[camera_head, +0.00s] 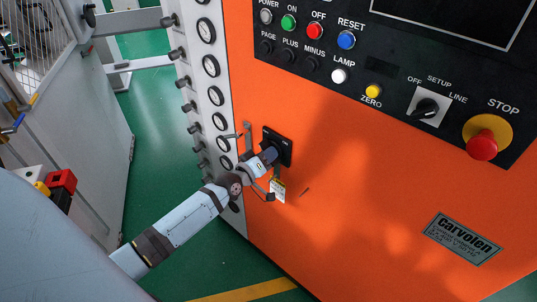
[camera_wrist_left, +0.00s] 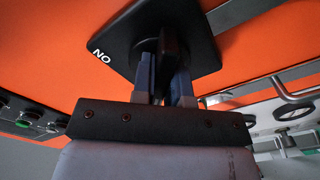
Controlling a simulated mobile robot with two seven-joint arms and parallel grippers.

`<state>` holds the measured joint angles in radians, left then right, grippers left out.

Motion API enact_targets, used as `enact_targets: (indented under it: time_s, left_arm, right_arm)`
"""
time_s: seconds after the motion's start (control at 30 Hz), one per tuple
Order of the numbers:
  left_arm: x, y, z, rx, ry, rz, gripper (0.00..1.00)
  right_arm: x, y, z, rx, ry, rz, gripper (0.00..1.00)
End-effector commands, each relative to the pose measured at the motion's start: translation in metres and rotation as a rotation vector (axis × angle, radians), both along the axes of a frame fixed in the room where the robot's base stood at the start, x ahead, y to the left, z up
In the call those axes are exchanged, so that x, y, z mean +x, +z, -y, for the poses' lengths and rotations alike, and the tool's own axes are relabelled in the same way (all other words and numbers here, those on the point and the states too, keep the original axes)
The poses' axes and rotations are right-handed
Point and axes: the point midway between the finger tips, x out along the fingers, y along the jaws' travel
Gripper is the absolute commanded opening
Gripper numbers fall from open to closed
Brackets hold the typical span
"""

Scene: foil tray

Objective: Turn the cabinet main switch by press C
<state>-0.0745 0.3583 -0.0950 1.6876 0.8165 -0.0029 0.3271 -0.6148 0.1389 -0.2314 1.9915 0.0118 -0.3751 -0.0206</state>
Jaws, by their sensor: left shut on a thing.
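The cabinet main switch (camera_head: 284,146) is a black square plate with a knob on the orange cabinet's (camera_head: 350,200) left part. In the left wrist view the dark switch plate (camera_wrist_left: 205,45) fills the top middle, with a white "ON" label upside down at its left. My left gripper (camera_head: 270,155) is at the switch. In the left wrist view its blue fingers (camera_wrist_left: 165,75) are shut on the black knob (camera_wrist_left: 172,45), one on each side. The fingers partly hide the knob. My right gripper is not in view.
A control panel (camera_head: 385,68) with buttons, a selector and a red STOP button (camera_head: 482,145) is above and right of the switch. A column of gauges (camera_head: 211,66) stands left of it. A tag (camera_head: 278,190) hangs below the switch. Green floor (camera_head: 150,120) is open at left.

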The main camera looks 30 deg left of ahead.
Motion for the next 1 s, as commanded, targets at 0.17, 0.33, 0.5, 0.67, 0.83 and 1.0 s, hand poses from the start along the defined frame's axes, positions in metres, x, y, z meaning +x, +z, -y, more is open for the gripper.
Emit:
enact_targets:
  time_s: [0.17, 0.33, 0.5, 0.67, 0.83, 1.0]
  left_arm:
    - [0.000, 0.001, 0.000, -0.008, 0.001, 0.001, 0.00]
    - [0.000, 0.001, 0.000, -0.008, 0.001, 0.001, 0.00]
    - [0.000, 0.001, 0.000, -0.007, 0.000, 0.000, 0.39]
    - [0.000, 0.001, 0.000, -0.006, 0.000, 0.001, 0.39]
    - [-0.004, 0.000, 0.000, -0.006, 0.000, -0.001, 0.39]
    - [-0.028, -0.002, -0.003, -0.005, -0.001, -0.003, 0.39]
  right_arm:
    - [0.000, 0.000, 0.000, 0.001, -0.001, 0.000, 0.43]
    - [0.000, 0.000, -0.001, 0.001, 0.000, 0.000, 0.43]
    - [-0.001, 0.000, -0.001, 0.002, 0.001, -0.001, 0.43]
    - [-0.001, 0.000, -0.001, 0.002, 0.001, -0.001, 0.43]
    - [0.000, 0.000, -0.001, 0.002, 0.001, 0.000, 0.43]
    - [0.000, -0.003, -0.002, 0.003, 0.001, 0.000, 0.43]
